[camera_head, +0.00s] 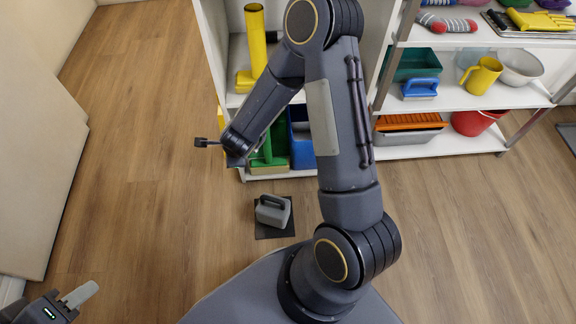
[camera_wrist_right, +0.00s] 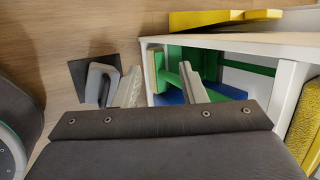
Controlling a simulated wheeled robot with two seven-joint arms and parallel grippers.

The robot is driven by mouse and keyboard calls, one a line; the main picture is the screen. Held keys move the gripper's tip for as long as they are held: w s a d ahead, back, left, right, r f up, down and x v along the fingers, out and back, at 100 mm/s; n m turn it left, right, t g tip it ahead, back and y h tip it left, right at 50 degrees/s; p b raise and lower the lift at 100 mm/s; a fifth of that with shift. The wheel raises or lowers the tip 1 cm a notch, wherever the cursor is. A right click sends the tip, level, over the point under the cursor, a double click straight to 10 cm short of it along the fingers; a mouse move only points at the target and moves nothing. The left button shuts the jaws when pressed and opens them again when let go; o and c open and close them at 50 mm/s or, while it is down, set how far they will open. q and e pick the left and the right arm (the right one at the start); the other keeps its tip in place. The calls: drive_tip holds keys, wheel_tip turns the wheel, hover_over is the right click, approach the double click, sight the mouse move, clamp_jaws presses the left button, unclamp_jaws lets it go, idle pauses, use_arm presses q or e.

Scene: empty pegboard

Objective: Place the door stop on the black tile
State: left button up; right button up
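The door stop (camera_head: 273,212) is a grey block with a dark handle. It rests upright on the black tile (camera_head: 270,232) on the floor, and the tile's edges show around it. In the right wrist view the door stop (camera_wrist_right: 101,84) and part of the black tile (camera_wrist_right: 78,72) lie left of my right gripper's fingers. My right gripper (camera_wrist_right: 161,84) is open, with nothing between its fingertips; its fingers are hidden in the head view. My left gripper (camera_head: 80,294) is at the bottom left, away from the tile; its finger gap is not clear.
A white shelf unit (camera_head: 450,98) with bins, a yellow jug (camera_head: 481,75) and a red bucket (camera_head: 474,122) stands beyond the tile. In the right wrist view its edge (camera_wrist_right: 288,88) is close to my right gripper. The wooden floor on the left (camera_head: 130,180) is clear.

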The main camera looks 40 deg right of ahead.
drive_tip(key=s+a+r+n+t+y, duration=0.1)
drive_tip(key=s+r+n+y, duration=0.3)
drive_tip(key=r, duration=0.6)
drive_tip(key=s+r+n+t+y, duration=0.1)
drive_tip(key=r+n, duration=0.6)
drive_tip(key=r, duration=0.3)
drive_tip(key=s+d+r+n+g, duration=0.1)
drive_tip(key=s+n, duration=0.4)
drive_tip(key=s, duration=0.5)
drive_tip(key=s+d+r+n+g, duration=0.1)
drive_tip(key=s+d+r+n, duration=0.1)
drive_tip(key=s+n, duration=0.4)
drive_tip(key=s+r, duration=0.1)
drive_tip(key=s, duration=0.4)
drive_tip(key=shift+h, duration=0.4)
drive_tip(key=shift+d, duration=0.1)
wheel_tip(320, 180, up, 31)
drive_tip(key=p, duration=3.1)
